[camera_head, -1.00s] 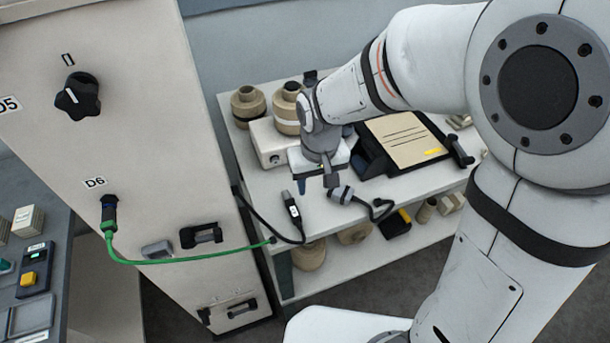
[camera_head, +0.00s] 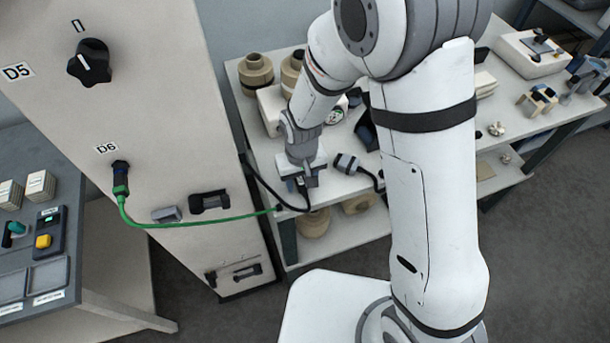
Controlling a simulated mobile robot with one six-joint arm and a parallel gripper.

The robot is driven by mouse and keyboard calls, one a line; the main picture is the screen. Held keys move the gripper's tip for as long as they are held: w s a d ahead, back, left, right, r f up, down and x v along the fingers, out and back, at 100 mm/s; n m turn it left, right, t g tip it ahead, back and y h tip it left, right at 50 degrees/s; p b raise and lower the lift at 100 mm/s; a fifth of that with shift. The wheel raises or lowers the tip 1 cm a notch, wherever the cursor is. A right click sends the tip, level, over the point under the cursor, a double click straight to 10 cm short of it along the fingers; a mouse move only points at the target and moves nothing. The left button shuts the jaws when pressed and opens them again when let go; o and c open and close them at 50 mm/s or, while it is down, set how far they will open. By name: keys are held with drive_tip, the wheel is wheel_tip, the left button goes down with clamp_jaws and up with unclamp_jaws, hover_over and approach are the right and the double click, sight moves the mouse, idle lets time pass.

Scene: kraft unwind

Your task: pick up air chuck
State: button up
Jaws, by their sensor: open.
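My gripper (camera_head: 301,181) points down over the front left part of the white bench (camera_head: 278,213). Its jaws are open. A slim black hand piece (camera_head: 303,193) on a black hose, apparently the air chuck, lies at the bench's front edge right under my gripper. My gripper hides most of it, and I cannot tell whether the jaws are around it or above it. A grey and black connector (camera_head: 347,163) with a short black cable lies just to the right, apart from my gripper.
A tall beige cabinet (camera_head: 190,130) stands close on the left. A green cable (camera_head: 200,227) runs from its D6 socket to the bench edge. Several beige spools (camera_head: 256,72) and a white box (camera_head: 270,105) stand behind my gripper. My arm hides the bench's middle.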

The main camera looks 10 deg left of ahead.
sight(301, 183)
clamp_jaws()
idle(0.6)
wheel_tip(301, 183, up, 10)
drive_tip(key=b, duration=0.1)
idle(0.4)
